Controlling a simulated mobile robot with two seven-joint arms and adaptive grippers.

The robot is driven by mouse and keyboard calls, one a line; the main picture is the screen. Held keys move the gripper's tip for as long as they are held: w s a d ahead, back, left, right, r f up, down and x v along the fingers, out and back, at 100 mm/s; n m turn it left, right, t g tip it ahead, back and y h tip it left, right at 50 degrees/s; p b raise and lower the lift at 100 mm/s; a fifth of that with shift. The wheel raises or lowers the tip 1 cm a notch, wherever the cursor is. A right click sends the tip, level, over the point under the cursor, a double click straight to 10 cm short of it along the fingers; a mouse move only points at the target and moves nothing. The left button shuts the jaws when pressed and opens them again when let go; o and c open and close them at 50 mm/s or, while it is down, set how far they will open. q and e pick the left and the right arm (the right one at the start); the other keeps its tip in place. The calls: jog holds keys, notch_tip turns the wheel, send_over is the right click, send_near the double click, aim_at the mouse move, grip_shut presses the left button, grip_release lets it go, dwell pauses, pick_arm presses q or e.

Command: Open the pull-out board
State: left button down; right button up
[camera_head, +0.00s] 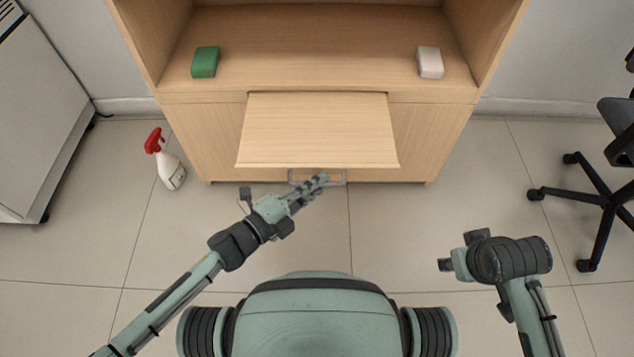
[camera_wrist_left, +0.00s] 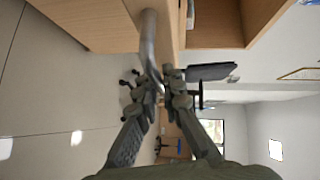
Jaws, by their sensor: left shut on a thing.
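The pull-out board (camera_head: 318,130) is a light wooden panel that sticks out from the front of the wooden counter, toward me. A grey bar handle (camera_head: 335,184) is on its front edge. My left gripper (camera_head: 321,180) is at the handle, near its middle, and is shut on it. In the left wrist view the fingers (camera_wrist_left: 158,88) close around the grey handle bar (camera_wrist_left: 148,40). My right gripper (camera_head: 447,265) is off to the right, away from the counter, and its fingers are too small to read.
A green block (camera_head: 205,62) and a white block (camera_head: 430,62) lie on the counter shelf. A spray bottle (camera_head: 168,165) with a red head stands on the floor at left. An office chair (camera_head: 605,190) is at right. The floor before the counter is clear.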

pick_arm(q)
jog(key=shift+s, duration=0.4)
pick_arm(e)
jog(key=shift+s+f, duration=0.2)
jog(key=shift+s, duration=0.3)
pick_arm(q)
jog(key=c, duration=1.6)
grip_release()
jog(key=shift+c, duration=0.2)
pick_arm(e)
jog(key=shift+r, duration=0.15)
